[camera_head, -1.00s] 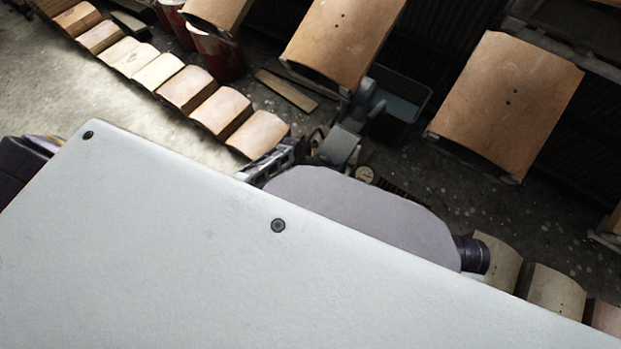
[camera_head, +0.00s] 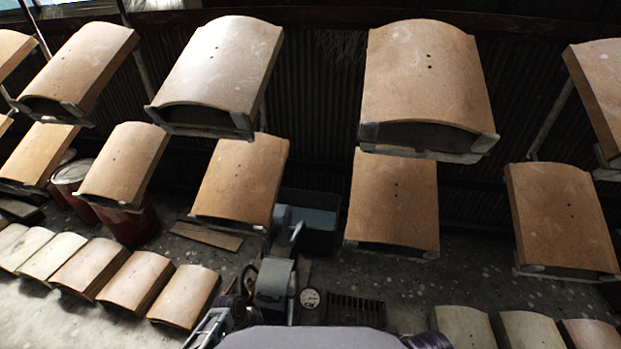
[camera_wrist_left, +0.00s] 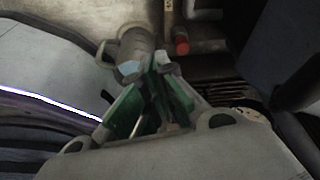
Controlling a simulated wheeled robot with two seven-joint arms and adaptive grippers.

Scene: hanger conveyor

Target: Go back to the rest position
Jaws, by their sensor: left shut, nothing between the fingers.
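My left gripper (camera_wrist_left: 150,70) shows in the left wrist view, its green-sided fingers drawn together at the tips with nothing between them. My right gripper is in neither current view.
Curved tan tiles hang in two rows, including an upper tile (camera_head: 425,85) and a lower tile (camera_head: 240,180). More tiles (camera_head: 185,295) line the lower left. A red bucket (camera_head: 130,222) and blue-grey bin (camera_head: 312,222) stand behind. Dark floor (camera_head: 480,262) shows between.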

